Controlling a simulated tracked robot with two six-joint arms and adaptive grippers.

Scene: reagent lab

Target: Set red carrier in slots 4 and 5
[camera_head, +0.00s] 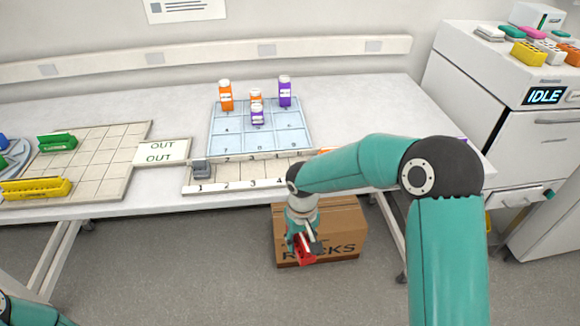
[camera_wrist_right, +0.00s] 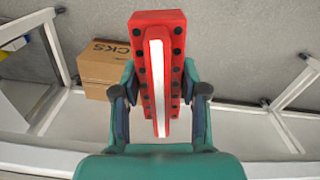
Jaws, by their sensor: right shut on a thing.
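The red carrier (camera_wrist_right: 166,70) is a long block with a white strip down its middle and dark round holes along both sides. My right gripper (camera_wrist_right: 160,95) is shut on it, one finger on each side. In the head view the red carrier (camera_head: 304,249) hangs below my right gripper (camera_head: 303,235), in front of the bench and over the box. The numbered slot rack (camera_head: 235,185) lies along the bench's front edge; labels 1 to 4 show, and my right arm hides its right part. A grey item (camera_head: 201,168) stands at slot 1. Only a piece of my left arm shows at lower left, without its gripper.
A cardboard box (camera_head: 345,225) stands on the floor under the bench. A blue grid mat (camera_head: 228,140) holds orange and purple bottles. A beige grid (camera_head: 105,155) at left holds green (camera_head: 57,142) and yellow (camera_head: 36,188) carriers. An "IDLE" machine (camera_head: 520,130) stands at right.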

